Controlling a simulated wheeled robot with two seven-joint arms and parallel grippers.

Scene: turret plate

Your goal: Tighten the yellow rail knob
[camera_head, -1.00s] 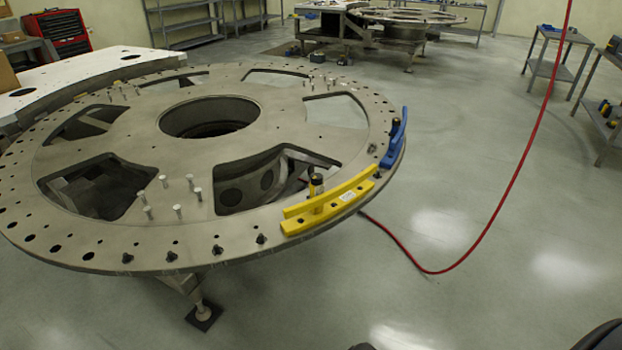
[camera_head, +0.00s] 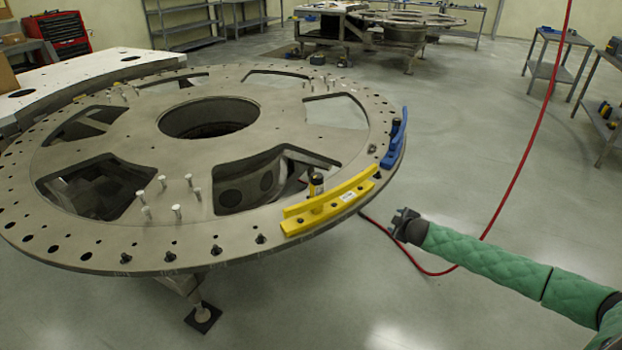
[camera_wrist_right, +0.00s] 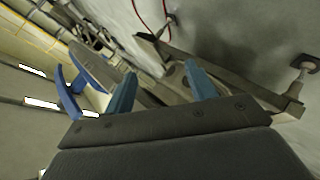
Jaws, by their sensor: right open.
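The yellow rail (camera_head: 330,207) lies along the near right rim of the round metal turret plate (camera_head: 110,235). Its knob (camera_head: 315,184), black-topped on a yellow base, stands upright on the rail's inner side. My right gripper (camera_head: 403,222) is off the plate's rim, to the right of the yellow rail and apart from it. In the right wrist view its two blue fingers stand apart with nothing held between them (camera_wrist_right: 160,84). The knob cannot be made out in that view. My left gripper is out of view.
A blue rail (camera_head: 394,140) with a dark knob sits farther along the rim. Several pale pins and dark bolts stand on the plate. A red hose (camera_head: 520,165) hangs down and runs along the floor behind my right arm.

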